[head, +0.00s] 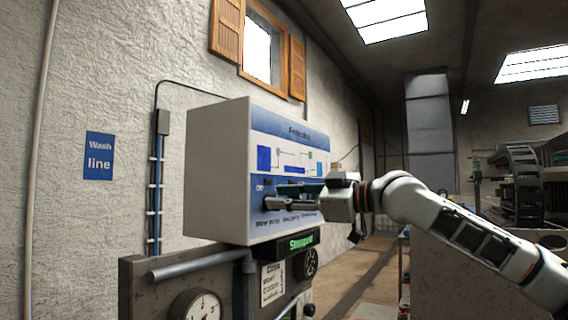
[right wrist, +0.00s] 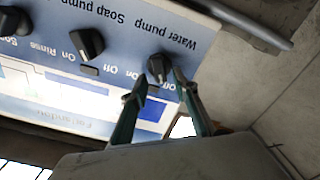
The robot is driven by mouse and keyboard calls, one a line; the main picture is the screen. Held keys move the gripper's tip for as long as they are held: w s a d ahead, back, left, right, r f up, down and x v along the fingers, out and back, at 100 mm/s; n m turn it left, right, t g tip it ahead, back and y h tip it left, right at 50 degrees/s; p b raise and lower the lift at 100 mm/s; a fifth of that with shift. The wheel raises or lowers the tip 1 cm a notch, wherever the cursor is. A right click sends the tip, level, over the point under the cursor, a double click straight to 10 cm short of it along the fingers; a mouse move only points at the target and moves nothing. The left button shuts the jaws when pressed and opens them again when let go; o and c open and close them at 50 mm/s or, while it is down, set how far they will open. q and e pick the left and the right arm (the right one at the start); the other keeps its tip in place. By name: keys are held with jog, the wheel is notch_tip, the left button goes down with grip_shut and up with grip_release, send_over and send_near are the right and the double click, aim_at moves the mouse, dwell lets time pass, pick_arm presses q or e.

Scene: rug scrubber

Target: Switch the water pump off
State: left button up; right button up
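The water pump knob (right wrist: 157,67) is a small dark knob on the blue strip of the control panel, beside the upside-down label "Water pump" in the right wrist view. My right gripper (right wrist: 159,77) has its two green-grey fingers apart, with their tips on either side of this knob. I cannot tell whether a fingertip touches it. Which mark the knob points to is unclear. In the head view my right gripper (head: 274,196) is at the panel front of the white control box (head: 218,165) and hides the knob. My left gripper is not in view.
The soap pump knob (right wrist: 88,42) is beside the water pump knob, with another dark knob (right wrist: 12,20) beyond it. A green display (head: 301,242) and a pressure gauge (head: 196,307) are below the box. A wall carries a blue "Wash line" sign (head: 99,156).

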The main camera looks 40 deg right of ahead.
jog(key=shift+d+r, duration=0.1)
jog(key=shift+r, duration=4.6)
jog(key=b+v, duration=0.2)
jog(key=v, duration=0.6)
jog(key=shift+s, duration=0.4)
jog(key=shift+f, duration=0.1)
